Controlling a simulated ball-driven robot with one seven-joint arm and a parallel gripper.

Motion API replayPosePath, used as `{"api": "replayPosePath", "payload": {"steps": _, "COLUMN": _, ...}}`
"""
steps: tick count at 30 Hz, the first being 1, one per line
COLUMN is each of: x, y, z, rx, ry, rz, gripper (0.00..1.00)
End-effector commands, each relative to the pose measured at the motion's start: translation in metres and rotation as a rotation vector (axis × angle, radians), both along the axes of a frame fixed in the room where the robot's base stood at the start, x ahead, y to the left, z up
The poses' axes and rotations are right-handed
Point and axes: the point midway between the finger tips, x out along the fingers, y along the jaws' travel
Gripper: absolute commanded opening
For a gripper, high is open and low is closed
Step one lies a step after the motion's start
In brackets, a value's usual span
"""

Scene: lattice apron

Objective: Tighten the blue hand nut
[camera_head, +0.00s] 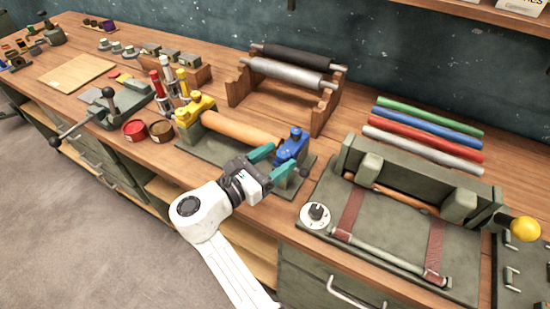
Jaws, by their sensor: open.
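The blue hand nut (292,144) sits on top of the right end stand of a small roller fixture on the workbench. A tan roller (240,131) runs from there to a yellow end stand (194,112) at the left. My gripper (274,162) is open, with teal fingers just to the left and front of the blue nut. One finger is near the nut's left side, the other is below it at the front. I cannot tell whether either finger touches it.
A wooden rack (284,82) with a dark and a silver roller stands behind. Coloured tubes (425,130) lie at the back right. A green-grey press unit (400,215) with a yellow knob (525,229) stands right. Red and brown tins (148,130) and a vise (112,110) are left.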

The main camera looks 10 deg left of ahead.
Motion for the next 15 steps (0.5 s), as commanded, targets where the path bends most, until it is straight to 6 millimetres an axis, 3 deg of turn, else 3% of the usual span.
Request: {"api": "replayPosePath", "payload": {"steps": 15, "x": -0.066, "y": 0.054, "z": -0.002, "rx": 0.0, "ry": 0.0, "rz": 0.005, "gripper": 0.62}}
